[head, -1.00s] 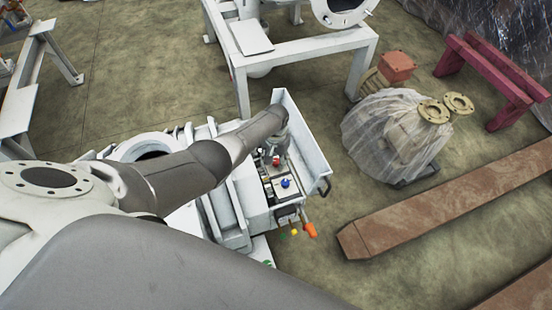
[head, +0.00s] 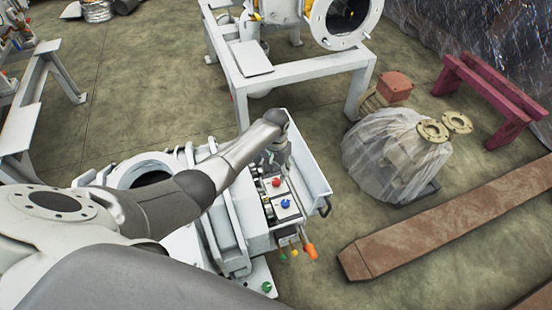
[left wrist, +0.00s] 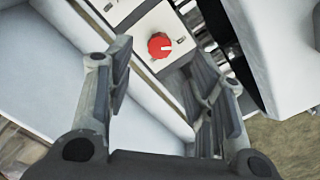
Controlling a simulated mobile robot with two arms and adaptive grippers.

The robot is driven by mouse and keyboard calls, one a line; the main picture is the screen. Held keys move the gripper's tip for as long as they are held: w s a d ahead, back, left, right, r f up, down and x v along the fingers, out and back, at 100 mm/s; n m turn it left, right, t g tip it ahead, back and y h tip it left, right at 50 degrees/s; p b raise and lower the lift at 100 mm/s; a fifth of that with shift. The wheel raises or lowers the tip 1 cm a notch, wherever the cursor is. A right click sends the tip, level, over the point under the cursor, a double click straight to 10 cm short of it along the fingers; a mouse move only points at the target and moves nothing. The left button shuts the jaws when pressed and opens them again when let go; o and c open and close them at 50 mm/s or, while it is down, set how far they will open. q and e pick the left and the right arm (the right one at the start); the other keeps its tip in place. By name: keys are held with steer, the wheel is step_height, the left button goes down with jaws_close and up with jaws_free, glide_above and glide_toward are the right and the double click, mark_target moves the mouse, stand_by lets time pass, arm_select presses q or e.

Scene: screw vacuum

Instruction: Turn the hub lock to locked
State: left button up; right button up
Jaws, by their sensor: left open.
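A white control panel with a red knob (head: 276,183) and a blue knob (head: 285,204) is on the white machine in the middle of the head view. I cannot tell for sure which part is the hub lock. My left gripper (head: 274,163) is just above and behind the red knob, pointing down. In the left wrist view my left gripper (left wrist: 163,62) is open and empty. The red knob (left wrist: 159,45) with a white mark shows beyond the fingertips, between them and apart from them. My right gripper is not in view.
An upright white panel (head: 306,158) stands right of the knobs. An orange handle (head: 310,252) sticks out at the machine's front. A wrapped part (head: 388,152) and a rusty beam (head: 450,215) lie on the floor to the right, with bare floor between them and the machine.

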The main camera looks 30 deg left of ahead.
mark_target(276, 182)
arm_select(q)
step_height(276, 182, up, 6)
steer(key=shift+f, duration=0.15)
stand_by(0.6)
